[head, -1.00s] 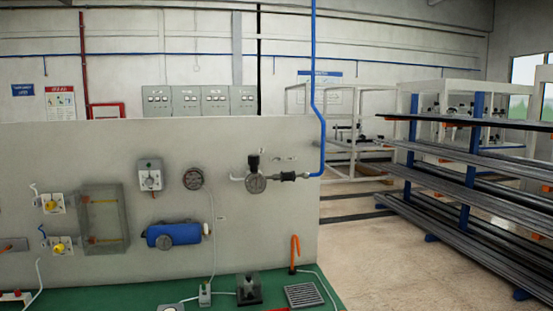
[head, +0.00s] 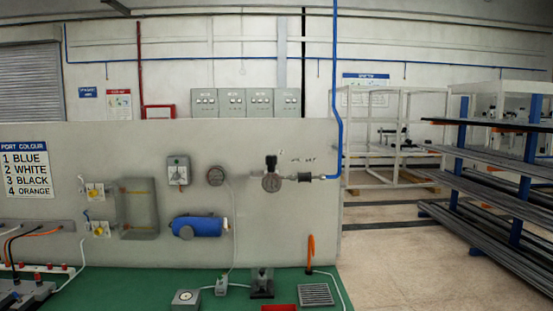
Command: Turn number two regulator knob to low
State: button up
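A regulator with a black knob (head: 271,162) on top and a round gauge (head: 271,183) below is on the grey panel, in line with the blue pipe. Two pale units with yellow knobs, an upper one (head: 95,191) and a lower one (head: 99,229), are at the panel's left. A grey box with a dial (head: 178,171) is between them and the regulator. Small labels are beside the black-knobbed regulator, but I cannot read them. I cannot tell which one is number two, nor any knob's setting. My gripper is not in view.
A port colour sign (head: 27,168) lists 2 as white. A blue cylinder (head: 198,227) is mounted below a round gauge (head: 215,176). The green bench (head: 130,287) holds several small items along the panel's foot. Pipe racks (head: 490,190) stand right; floor between is clear.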

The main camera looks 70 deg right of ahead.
aim_at(271, 160)
jog(key=z, duration=1.2)
jog(key=i, duration=1.2)
